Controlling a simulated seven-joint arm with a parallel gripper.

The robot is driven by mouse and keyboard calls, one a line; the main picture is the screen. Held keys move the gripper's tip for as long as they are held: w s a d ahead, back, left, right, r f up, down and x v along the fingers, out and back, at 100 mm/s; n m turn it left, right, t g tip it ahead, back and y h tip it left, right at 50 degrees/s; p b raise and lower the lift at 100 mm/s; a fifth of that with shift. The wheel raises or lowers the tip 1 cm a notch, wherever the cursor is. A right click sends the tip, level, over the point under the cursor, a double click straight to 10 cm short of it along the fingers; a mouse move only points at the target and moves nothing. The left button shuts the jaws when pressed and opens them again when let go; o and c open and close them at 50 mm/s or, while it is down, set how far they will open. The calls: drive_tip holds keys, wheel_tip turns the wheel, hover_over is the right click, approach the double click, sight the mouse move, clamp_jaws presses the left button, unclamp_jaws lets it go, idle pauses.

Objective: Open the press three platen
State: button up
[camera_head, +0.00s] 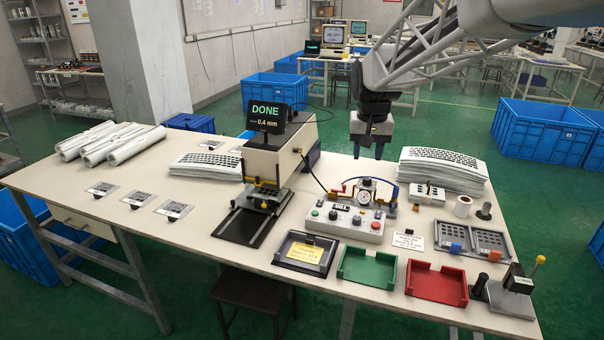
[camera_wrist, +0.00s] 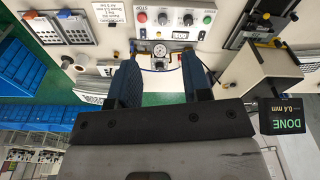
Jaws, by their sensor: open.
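The press (camera_head: 283,155) stands mid-table with a dark screen (camera_head: 268,117) on top reading "DONE" and "0.4 mm". Its black base plate (camera_head: 243,226) extends toward the front edge; I cannot tell the platen's exact position beneath the head. The press and its screen (camera_wrist: 283,122) show at the right in the wrist view. A control box (camera_head: 344,222) with red and green buttons sits right of the press; the wrist view shows its STOP and START buttons (camera_wrist: 175,18). My gripper (camera_head: 369,152) is open and empty, above the table's back edge, behind the gauge. Its fingers (camera_wrist: 161,70) are apart.
A pressure gauge with blue hoses (camera_head: 366,190) stands behind the control box. A keypad-film stack (camera_head: 443,170) is right of my gripper.

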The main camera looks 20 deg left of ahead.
drive_tip(key=w+a+f, duration=0.2)
drive_tip(key=w+a, duration=0.2)
drive_tip(key=a, duration=0.3)
drive_tip(key=w+a+f, duration=0.3)
drive_tip(key=a, duration=0.3)
drive_tip(key=n+g, duration=0.1)
drive_tip(key=n, duration=0.2)
hover_over(232, 201)
drive_tip(key=shift+h, duration=0.3)
drive_tip(key=f, duration=2.1)
drive_tip(key=shift+w, duration=0.2)
drive_tip(key=shift+a+f, duration=0.15)
drive_tip(key=shift+f, duration=0.15)
drive_tip(key=shift+f, duration=0.1)
drive_tip(key=shift+f, duration=3.75)
